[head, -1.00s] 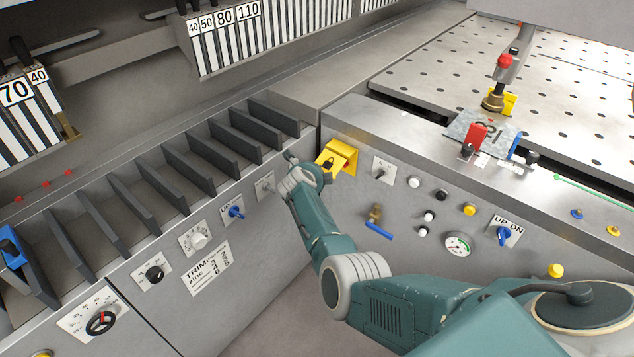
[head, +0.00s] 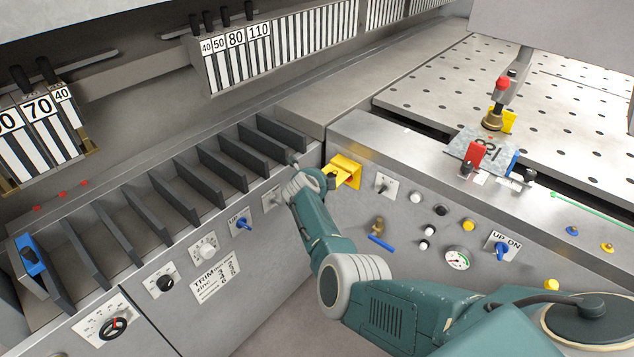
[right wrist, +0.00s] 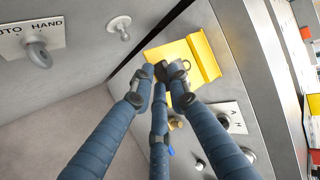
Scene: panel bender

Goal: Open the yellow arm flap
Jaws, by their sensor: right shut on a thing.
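The yellow arm flap (head: 347,172) is on the grey machine front, at the inner corner where two panels meet. It also shows in the right wrist view as a bent yellow plate (right wrist: 185,52), with a small dark piece and a ring at its near edge. My right gripper (head: 327,179) reaches the flap from the left. In the right wrist view my right gripper (right wrist: 168,75) has its fingertips closed together on this edge of the flap. The fingertips hide part of what they hold. My left gripper is out of view.
A selector switch (head: 386,185), a brass valve with a blue lever (head: 380,236) and several buttons lie right of the flap. A row of dark dividers (head: 205,170) stands to the left. An AUTO/HAND switch (right wrist: 37,52) is near the gripper.

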